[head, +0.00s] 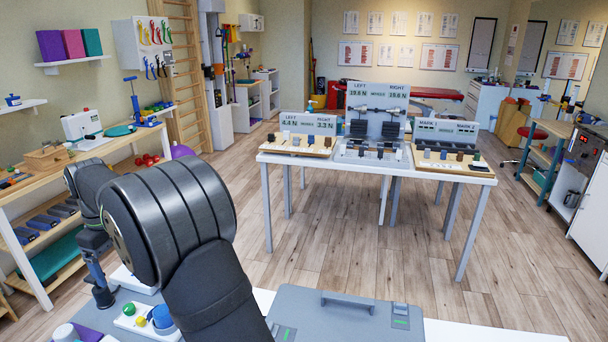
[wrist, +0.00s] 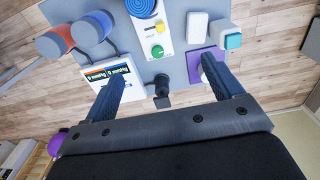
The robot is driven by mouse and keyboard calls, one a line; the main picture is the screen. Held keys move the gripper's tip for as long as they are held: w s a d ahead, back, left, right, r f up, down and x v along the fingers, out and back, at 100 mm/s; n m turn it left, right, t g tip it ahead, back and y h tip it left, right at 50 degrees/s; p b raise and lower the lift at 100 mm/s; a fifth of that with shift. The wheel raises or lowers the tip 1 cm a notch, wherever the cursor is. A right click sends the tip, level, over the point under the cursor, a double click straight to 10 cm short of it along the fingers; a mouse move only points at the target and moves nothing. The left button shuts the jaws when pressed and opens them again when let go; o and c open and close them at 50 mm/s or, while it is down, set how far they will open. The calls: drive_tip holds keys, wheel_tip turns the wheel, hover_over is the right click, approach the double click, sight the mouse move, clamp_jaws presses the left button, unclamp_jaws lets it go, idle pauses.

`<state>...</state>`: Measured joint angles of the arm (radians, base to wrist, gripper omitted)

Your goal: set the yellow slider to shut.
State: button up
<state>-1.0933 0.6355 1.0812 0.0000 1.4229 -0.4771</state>
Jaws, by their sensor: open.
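The yellow slider (wrist: 157,51) is a small yellow knob on a narrow white panel (wrist: 151,38), which also carries a green round button (wrist: 159,28). A small label sits between them, too small to read. In the head view, the yellow knob (head: 140,321) and green button (head: 128,309) show at the lower left on the same panel. My gripper (wrist: 163,68) is open and empty, its two dark blue fingers wide apart. In the wrist view the yellow knob lies between and just beyond the fingertips; I see no contact. In the head view my gripper (head: 104,297) points down left of the panel.
Around the panel are a blue coil (wrist: 142,8), orange (wrist: 54,40) and blue (wrist: 92,27) cylinders, a white display unit (wrist: 94,71), a black knob (wrist: 161,86) and a purple pad (wrist: 194,68). A grey case (head: 345,314) lies to the right.

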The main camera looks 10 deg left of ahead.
sight(140, 319)
drive_tip(key=shift+f, duration=0.8)
drive_tip(key=c, duration=0.3)
drive_tip(key=shift+r, duration=0.1)
drive_tip(key=c, duration=0.6)
wheel_tip(140, 319, down, 18)
drive_tip(key=shift+r, duration=0.25)
clamp_jaws()
